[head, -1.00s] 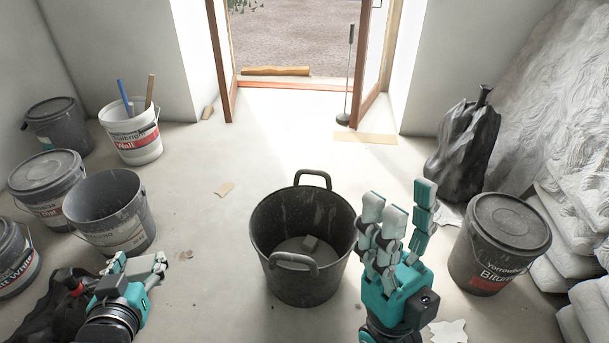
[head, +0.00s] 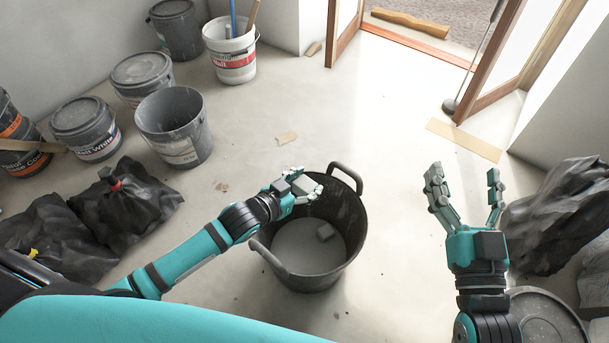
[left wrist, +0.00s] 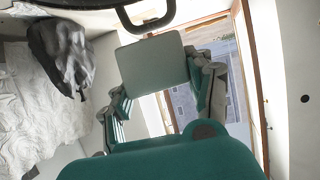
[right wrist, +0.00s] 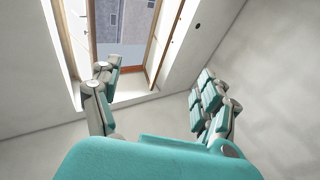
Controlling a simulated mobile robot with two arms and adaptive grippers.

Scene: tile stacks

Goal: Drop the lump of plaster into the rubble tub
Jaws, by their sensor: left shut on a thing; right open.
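My left gripper (head: 298,188) is above the tub's far left rim, shut on a pale flat-faced block, the lump of plaster (left wrist: 153,66). The block sits between the fingers in the left wrist view; in the head view the hand partly hides it. My right gripper (head: 465,190) is open and empty, right of the tub; its spread fingers show in the right wrist view (right wrist: 155,105).
Dark buckets (head: 173,128) and a white bucket with tools (head: 230,60) stand at the left. Black bags (head: 125,202) lie at lower left. A dark sack (head: 560,215) and a lidded bucket (head: 545,325) are at the right. The floor beyond the tub is mostly clear.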

